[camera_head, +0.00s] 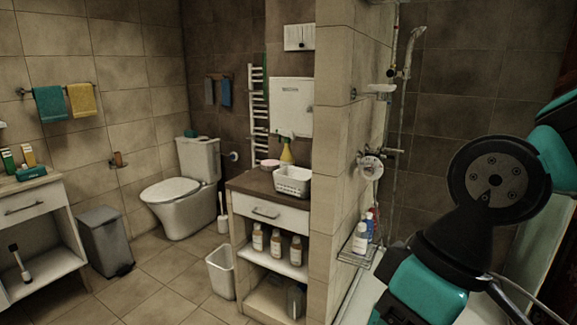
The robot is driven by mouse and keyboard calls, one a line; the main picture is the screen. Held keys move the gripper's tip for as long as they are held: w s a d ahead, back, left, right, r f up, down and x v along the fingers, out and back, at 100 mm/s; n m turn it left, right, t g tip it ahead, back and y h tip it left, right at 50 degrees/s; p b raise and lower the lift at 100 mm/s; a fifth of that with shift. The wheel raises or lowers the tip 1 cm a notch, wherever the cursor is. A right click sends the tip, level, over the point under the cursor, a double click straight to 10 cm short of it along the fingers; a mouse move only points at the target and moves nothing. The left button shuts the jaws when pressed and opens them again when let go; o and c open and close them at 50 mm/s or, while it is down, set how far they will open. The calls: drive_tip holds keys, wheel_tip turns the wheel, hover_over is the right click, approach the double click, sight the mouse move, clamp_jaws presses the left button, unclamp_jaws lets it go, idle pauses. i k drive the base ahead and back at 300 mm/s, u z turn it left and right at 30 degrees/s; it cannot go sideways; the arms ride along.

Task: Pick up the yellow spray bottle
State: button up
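The yellow spray bottle (287,154) stands upright on the brown top (248,183) of a small white cabinet in the middle of the view. Its spray head looks green. Its lower part is hidden behind a white basket (291,181). A small pink bowl or dish (269,163) sits just left of it. My teal and black arm links fill the right side of the view. My gripper itself does not show, so nothing near the bottle is touched by it.
A tiled partition wall (336,130) rises right of the cabinet. Several bottles stand on the cabinet's shelf (290,268). A white bin (220,272) stands at its left. A toilet (177,205) and grey bin (104,240) are farther left. Tiled floor (165,285) is open between them.

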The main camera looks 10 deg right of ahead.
sight(287, 157)
drive_tip(key=u, duration=0.55)
drive_tip(key=i, duration=0.8)
drive_tip(key=u, duration=0.55)
drive_tip(key=i, duration=2.1)
drive_tip(key=z, duration=1.35)
drive_tip(key=i, duration=0.7)
drive_tip(key=z, duration=0.65)
